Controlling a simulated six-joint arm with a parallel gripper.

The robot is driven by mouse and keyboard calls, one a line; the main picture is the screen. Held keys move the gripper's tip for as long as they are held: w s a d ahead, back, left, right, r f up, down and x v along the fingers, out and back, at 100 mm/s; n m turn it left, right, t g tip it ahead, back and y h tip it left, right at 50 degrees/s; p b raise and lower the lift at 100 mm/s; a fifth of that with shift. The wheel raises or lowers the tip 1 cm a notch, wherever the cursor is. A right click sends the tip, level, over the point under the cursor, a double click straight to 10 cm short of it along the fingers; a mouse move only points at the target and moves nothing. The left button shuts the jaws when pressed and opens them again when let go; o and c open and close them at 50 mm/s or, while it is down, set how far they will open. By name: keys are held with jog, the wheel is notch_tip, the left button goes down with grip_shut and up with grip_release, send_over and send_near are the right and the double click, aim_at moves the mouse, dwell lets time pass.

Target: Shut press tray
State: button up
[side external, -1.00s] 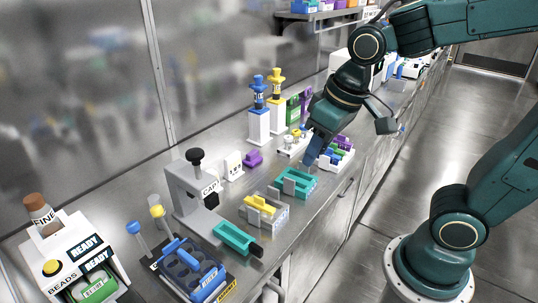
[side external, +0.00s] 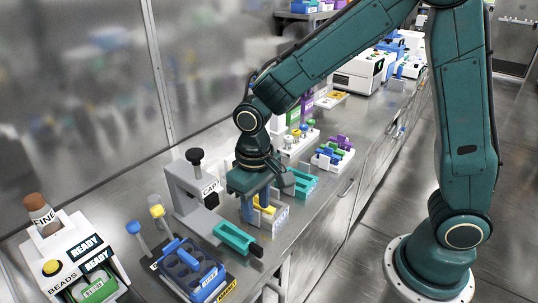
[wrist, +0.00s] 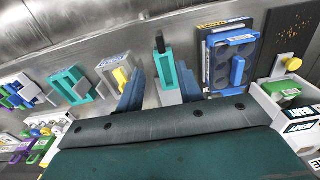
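The grey press (side external: 186,190), labelled CAP with a black knob on top, stands on the steel bench. Its teal tray (side external: 234,237) sticks out towards the bench's front edge, with a black handle (side external: 257,250) on its outer end. In the wrist view the teal tray (wrist: 167,78) and its black handle (wrist: 160,44) appear between my two blue fingers. My gripper (side external: 255,212) is open and empty, pointing down beside the press, near the holder with the yellow piece. My gripper (wrist: 160,76) appears apart from the tray. The press body is hidden in the wrist view.
A holder with a yellow piece (side external: 275,213) is close to my fingers, partly hidden by them. A teal holder (side external: 304,182) lies beyond it. A blue rack (side external: 190,272) stands in front of the press. A beads dispenser (side external: 70,262) is at the lower left.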

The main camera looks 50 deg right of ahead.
aim_at(258, 247)
jog(key=shift+f, duration=0.15)
jog(key=shift+f, duration=6.8)
grip_shut()
